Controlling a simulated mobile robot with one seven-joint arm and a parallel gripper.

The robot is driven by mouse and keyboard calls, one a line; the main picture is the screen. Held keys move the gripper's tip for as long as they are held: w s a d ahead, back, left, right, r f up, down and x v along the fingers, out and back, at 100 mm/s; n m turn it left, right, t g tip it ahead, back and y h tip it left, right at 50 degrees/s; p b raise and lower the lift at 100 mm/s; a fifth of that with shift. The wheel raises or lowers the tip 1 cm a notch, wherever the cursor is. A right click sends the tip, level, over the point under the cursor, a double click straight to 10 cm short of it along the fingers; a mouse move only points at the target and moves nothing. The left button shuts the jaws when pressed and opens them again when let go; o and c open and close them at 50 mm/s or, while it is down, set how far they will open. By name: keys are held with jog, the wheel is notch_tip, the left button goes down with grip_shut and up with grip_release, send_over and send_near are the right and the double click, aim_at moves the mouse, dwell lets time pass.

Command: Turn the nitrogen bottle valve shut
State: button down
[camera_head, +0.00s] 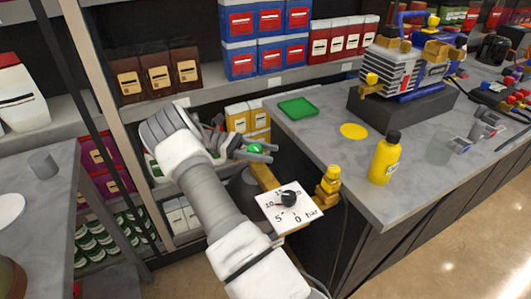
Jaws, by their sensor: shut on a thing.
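The nitrogen bottle (240,188) is a dark cylinder standing beside the workbench, mostly hidden behind my arm and the gauge plate. A green valve knob (254,148) shows above it, next to a brass-coloured bar (264,177). My gripper (256,149) has its grey fingers around the green knob and is shut on it. A white gauge plate (290,206) marked in bar, with a black centre and a red pointer, faces up in front of the bottle. A brass fitting (328,187) stands to its right. My forearm hides the lower part of the bottle.
The grey workbench (320,135) is right of the bottle, its corner close by. It bears a yellow bottle (385,158), a green tray (298,107), a yellow disc (354,131) and a pump (400,65). Shelves with boxes (155,72) stand behind; a grey table (45,205) is left.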

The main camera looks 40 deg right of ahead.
jog(key=shift+a+m+g+y, duration=0.15)
jog(key=shift+m+g+y, duration=0.6)
jog(key=shift+y, duration=0.35)
jog(key=shift+s, duration=0.1)
jog(key=shift+c, duration=1.5)
grip_release()
jog(key=shift+a+r, duration=0.1)
